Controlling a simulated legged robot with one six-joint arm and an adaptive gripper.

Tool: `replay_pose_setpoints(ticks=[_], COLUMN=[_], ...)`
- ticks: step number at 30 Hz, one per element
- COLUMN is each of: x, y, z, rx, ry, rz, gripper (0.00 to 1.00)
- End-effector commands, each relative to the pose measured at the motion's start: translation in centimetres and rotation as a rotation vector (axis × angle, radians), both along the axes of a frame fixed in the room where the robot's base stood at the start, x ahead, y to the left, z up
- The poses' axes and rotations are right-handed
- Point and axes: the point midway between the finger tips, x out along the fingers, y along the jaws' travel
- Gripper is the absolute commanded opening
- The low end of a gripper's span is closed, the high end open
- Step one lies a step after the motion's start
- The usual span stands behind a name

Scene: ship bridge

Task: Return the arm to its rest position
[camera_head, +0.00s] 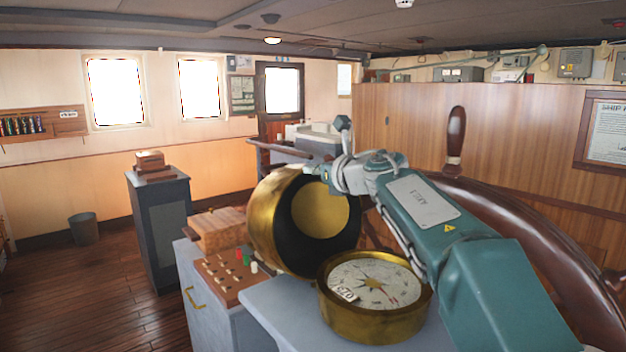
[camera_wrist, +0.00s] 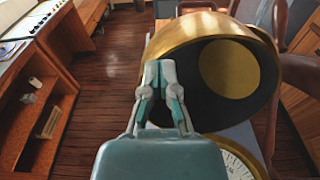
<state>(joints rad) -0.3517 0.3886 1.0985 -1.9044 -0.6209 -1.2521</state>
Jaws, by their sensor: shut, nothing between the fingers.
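My gripper (camera_wrist: 159,72) shows in the wrist view with its fingertips together and nothing between them. My teal arm (camera_head: 425,215) reaches from the lower right to the middle of the head view, above and right of the compass. In the head view I cannot make out the fingertips clearly. In the wrist view the gripper overlaps the left edge of an open brass hood (camera_wrist: 185,40). I cannot tell whether they touch.
The brass hood (camera_head: 275,222) and brass compass (camera_head: 375,325) stand close to my arm. A large wooden ship's wheel (camera_head: 535,225) rises at the right. A box with small pegs (camera_head: 222,282) is left of the compass. Open wooden floor (camera_head: 85,290) lies at the left.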

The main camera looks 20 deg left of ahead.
Motion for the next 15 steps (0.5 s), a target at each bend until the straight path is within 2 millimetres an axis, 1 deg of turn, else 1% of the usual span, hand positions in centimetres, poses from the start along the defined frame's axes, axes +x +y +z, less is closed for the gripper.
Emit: replay_pose_setpoints(ticks=[2, 6, 9, 13, 15], x=[-0.5, -1.3, -1.7, -2.1, -2.2], y=[-0.5, -2.2, -3.4, -4.1, -4.4], z=[1.1, 3.3, 4.5, 5.3, 5.8], rx=[0.0, 0.004, 0.006, 0.012, 0.043], ry=[-0.002, -0.004, -0.002, 0.001, 0.016], rz=[0.001, 0.001, 0.001, -0.001, -0.019], gripper=[0.0, 0.0, 0.0, 0.0, 0.0])
